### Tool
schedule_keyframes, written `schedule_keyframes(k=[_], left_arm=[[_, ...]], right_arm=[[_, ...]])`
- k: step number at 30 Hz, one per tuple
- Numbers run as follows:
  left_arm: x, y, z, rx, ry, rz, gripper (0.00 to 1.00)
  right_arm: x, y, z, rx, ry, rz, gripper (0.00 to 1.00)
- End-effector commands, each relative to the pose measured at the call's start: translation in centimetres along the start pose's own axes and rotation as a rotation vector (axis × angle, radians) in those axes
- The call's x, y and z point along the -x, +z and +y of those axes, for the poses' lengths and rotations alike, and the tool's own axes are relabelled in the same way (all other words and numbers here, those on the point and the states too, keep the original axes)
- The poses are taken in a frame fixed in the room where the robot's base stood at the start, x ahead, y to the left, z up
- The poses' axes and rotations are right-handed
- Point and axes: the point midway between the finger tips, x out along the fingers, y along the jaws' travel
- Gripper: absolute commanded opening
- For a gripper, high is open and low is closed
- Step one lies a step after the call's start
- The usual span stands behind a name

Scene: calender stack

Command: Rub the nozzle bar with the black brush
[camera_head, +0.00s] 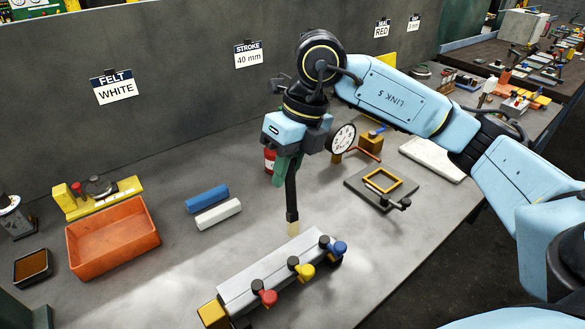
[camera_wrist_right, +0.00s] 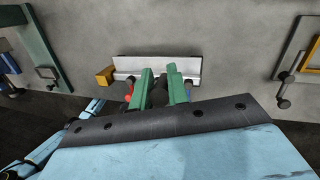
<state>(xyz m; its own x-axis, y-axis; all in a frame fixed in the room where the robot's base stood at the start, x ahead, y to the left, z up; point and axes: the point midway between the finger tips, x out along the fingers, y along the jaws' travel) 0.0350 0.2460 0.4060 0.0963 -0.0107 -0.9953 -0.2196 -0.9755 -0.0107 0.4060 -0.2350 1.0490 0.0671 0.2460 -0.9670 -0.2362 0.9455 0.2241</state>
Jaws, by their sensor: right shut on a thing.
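The nozzle bar (camera_head: 262,272) is a long grey bar lying at a slant on the table, with red, yellow and blue knobs along its near side and a yellow end block. It also shows in the wrist view (camera_wrist_right: 190,66). My right gripper (camera_head: 287,178), with green fingers, is shut on the black brush (camera_head: 291,200) above the bar's far part. The brush hangs nearly upright, its pale bristles pointing down at the bar's top. I cannot tell whether the bristles touch it. In the wrist view the green fingers hide part of the bar. My left gripper is not in view.
An orange bin (camera_head: 112,240) stands at the left, with blue (camera_head: 207,198) and white (camera_head: 218,214) blocks to its right. A dark plate with a yellow frame (camera_head: 383,183) lies right of the bar. A dial gauge (camera_head: 342,139) stands behind. Bare table surrounds the bar.

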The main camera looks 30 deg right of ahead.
Motion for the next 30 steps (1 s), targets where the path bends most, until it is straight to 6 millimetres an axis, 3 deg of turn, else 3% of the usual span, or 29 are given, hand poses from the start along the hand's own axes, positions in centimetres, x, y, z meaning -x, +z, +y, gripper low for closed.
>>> schedule_keyframes(k=[3,14,24,30], left_arm=[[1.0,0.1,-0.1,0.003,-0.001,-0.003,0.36],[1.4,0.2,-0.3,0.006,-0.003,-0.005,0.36],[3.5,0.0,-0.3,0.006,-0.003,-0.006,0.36],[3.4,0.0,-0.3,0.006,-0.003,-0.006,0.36]], right_arm=[[1.2,0.2,0.2,-0.001,0.0,0.0,0.0],[1.6,0.2,0.3,-0.001,0.0,0.0,0.0],[4.4,0.6,1.0,0.0,0.0,0.0,0.0],[4.3,0.5,1.0,-0.001,0.0,0.0,0.0]])
